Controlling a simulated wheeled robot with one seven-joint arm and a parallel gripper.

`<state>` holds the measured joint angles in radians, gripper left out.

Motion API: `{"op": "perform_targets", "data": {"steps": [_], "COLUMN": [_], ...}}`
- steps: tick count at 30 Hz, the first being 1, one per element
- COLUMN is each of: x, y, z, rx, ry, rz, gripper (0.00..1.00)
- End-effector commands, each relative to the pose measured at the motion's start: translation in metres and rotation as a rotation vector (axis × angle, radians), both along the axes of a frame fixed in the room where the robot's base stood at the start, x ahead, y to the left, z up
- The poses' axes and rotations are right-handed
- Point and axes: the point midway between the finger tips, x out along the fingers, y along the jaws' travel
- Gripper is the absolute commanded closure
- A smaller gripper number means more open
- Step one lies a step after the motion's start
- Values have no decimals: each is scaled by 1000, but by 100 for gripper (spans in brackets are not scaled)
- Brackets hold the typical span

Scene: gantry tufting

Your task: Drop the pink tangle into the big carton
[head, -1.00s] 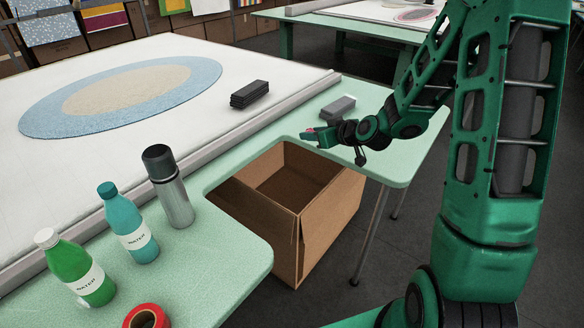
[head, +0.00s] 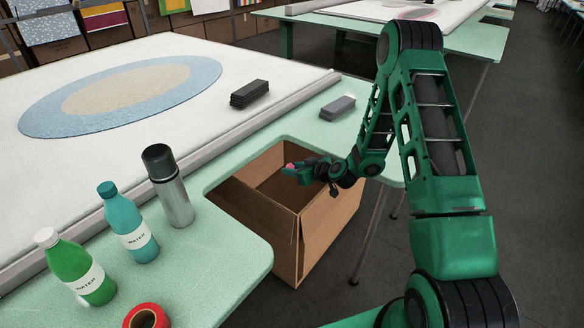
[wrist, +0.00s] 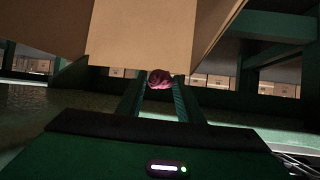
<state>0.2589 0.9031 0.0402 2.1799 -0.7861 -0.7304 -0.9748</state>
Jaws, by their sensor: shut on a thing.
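The pink tangle (wrist: 160,79) is a small round bundle between my two fingertips in the wrist view. It also shows as a small pink spot in the head view (head: 290,166). My gripper (head: 292,169) is shut on it. In the head view my gripper appears over the opening of the big carton (head: 324,230), near its far right side. The carton is brown, open at the top, and stands in the cut-out of the green table. A brown carton wall (wrist: 140,35) fills the upper middle of the wrist view, beyond the tangle. My forearm covers part of the carton's right rim.
A steel flask (head: 174,195), a teal bottle (head: 128,225), a green bottle (head: 75,268) and a red tape roll (head: 146,316) stand on the green table (head: 215,255) left of the carton. A grey block (head: 338,107) lies behind my gripper. A black block (head: 249,94) lies on the white cloth.

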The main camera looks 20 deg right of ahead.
Motion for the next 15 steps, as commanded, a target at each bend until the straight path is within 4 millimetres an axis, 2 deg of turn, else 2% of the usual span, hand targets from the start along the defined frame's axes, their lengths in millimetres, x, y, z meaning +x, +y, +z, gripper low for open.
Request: {"op": "perform_targets", "data": {"steps": [7, 15], "x": [-1, 0], "y": [0, 0], "z": [-28, -44], "rx": [0, -1], "ry": [2, 2], "rz": [0, 1], "gripper": [87, 87]}}
